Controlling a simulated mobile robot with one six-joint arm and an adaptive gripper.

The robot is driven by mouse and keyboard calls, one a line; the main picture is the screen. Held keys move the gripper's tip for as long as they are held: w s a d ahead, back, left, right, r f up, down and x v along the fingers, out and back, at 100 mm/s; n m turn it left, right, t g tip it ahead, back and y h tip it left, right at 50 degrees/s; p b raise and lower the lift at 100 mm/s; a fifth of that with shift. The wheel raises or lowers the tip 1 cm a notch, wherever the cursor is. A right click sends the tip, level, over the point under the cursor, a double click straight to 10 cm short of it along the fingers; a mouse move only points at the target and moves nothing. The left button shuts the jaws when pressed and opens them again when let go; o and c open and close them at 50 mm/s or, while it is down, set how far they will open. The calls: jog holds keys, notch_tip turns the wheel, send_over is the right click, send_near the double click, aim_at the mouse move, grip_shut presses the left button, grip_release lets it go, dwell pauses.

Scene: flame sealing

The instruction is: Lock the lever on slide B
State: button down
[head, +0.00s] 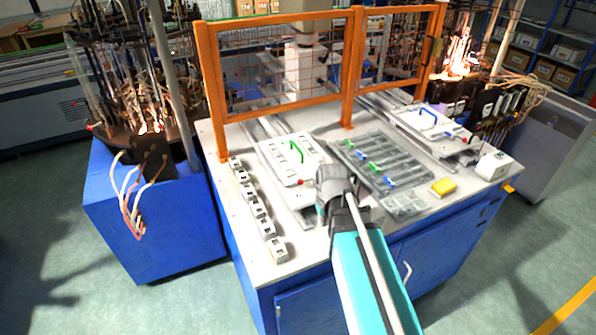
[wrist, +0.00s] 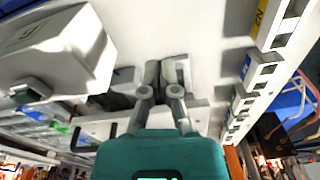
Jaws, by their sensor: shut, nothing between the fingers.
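Two slides with white plates lie on the bench. The left slide (head: 275,150) has a green handle (head: 296,151) and a small red-knobbed lever (head: 300,182) near its front edge. The right slide (head: 415,122) has a blue handle (head: 428,115) and a red knob (head: 464,140). I cannot read which one is B. My gripper (wrist: 163,72) is shut and empty, its fingers together close to a grey-white block (wrist: 180,72) in the wrist view; contact cannot be told. In the head view my wrist hides the area at the left slide's front right corner.
A row of white blocks (head: 256,206) lines the bench's left edge. A grey tray (head: 415,164) with coloured clips lies between the slides. A yellow sponge (head: 444,187) and a white box (head: 494,164) are at the right. An orange mesh guard (head: 348,70) stands behind.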

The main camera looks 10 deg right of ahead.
aim_at(295, 183)
jog(key=w+a+r+n+p, duration=0.1)
jog(key=w+r+p, duration=0.2)
jog(key=w, duration=0.2)
jog(key=w+a+r+n+t+y+p, duration=0.1)
jog(key=w+a+r+p, duration=0.1)
jog(key=w, duration=0.4)
jog(key=w+a+r+n+t+p, duration=0.1)
jog(key=w+r+n+p, duration=0.1)
jog(key=w+r+p, duration=0.2)
jog(key=shift+w+a+r, duration=0.2)
jog(key=shift+w+r, duration=0.7)
jog(key=shift+r, duration=0.2)
jog(key=shift+f, duration=0.2)
jog(key=b+x, duration=0.9)
jog(key=shift+w+a+f, duration=0.2)
jog(key=shift+w+f, duration=0.05)
jog(key=shift+s+a+n, duration=0.15)
jog(key=shift+a+n, duration=0.1)
jog(key=shift+n, duration=0.05)
jog(key=shift+d+y, duration=0.25)
jog(key=shift+y, duration=0.05)
